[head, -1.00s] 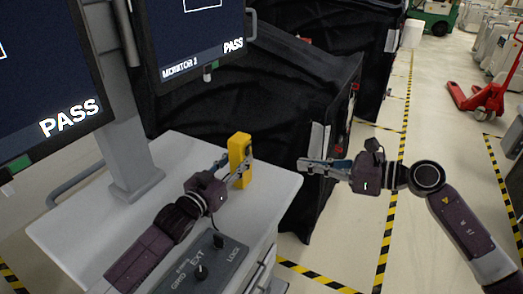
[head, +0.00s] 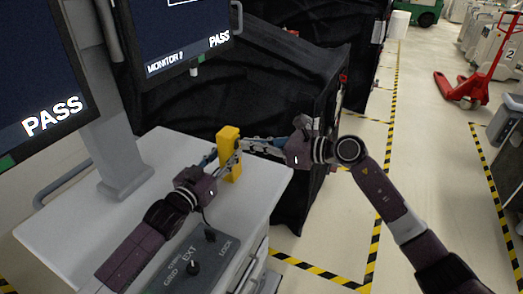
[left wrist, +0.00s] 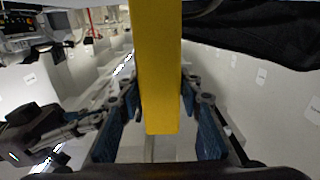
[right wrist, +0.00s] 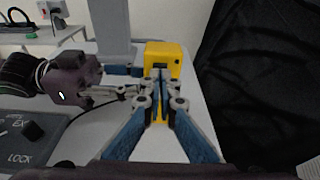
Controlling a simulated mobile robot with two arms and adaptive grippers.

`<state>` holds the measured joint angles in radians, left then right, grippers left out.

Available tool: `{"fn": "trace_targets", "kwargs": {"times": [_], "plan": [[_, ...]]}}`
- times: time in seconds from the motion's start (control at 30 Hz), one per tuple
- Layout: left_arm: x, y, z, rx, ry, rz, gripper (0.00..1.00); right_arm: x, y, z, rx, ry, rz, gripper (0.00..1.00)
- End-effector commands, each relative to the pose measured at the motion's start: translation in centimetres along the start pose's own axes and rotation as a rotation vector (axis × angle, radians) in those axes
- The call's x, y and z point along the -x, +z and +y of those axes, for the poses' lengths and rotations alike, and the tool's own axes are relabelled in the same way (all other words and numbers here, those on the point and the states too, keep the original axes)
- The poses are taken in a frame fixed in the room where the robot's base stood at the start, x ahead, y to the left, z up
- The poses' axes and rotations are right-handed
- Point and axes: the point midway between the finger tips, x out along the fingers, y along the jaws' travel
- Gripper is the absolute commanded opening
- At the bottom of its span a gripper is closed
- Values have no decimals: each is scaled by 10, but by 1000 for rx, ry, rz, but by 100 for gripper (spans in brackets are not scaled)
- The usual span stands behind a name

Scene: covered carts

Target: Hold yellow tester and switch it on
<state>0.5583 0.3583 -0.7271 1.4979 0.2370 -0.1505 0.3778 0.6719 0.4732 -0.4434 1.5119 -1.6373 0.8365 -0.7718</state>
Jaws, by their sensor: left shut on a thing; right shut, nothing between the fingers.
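The yellow tester (head: 229,150) is upright at the far right part of the white cart top in the head view. My left gripper (head: 222,160) is shut on it; in the left wrist view the yellow body (left wrist: 158,70) stands between the two blue fingers. My right gripper (head: 243,144) is shut and empty, its tips at the tester's right side. In the right wrist view the closed fingertips (right wrist: 160,75) overlap the tester's face (right wrist: 163,52), with a dark patch near its top. I cannot tell whether they touch it. The switch is not clear.
A grey control panel (head: 190,265) with knobs sits on the cart top (head: 90,225) in front. Two monitors (head: 40,75) reading PASS stand on a post at the left. A black covered cart (head: 290,100) is behind and right. A red pallet jack (head: 465,90) is farther right.

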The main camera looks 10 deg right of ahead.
Motion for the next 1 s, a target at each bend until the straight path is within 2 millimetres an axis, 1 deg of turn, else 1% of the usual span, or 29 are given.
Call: {"fn": "trace_targets", "kwargs": {"times": [0.47, 0.57, 0.77, 0.83, 1.0], "plan": [[0, 0, 0, 0, 0, -1, 2, -3, 4, 1, 2, 3, 13, 0], [0, 0, 0, 0, 0, -1, 2, -6, 10, 1, 7, 5, 52, 0], [0, 0, 0, 0, 0, -1, 2, -10, 19, 0, 8, 2, 186, 0], [0, 1, 0, 0, 0, -1, 2, -10, 14, 1, 0, 4, 195, 0], [0, 0, 0, 0, 0, -1, 2, -10, 15, 1, -1, 5, 192, 0]]}}
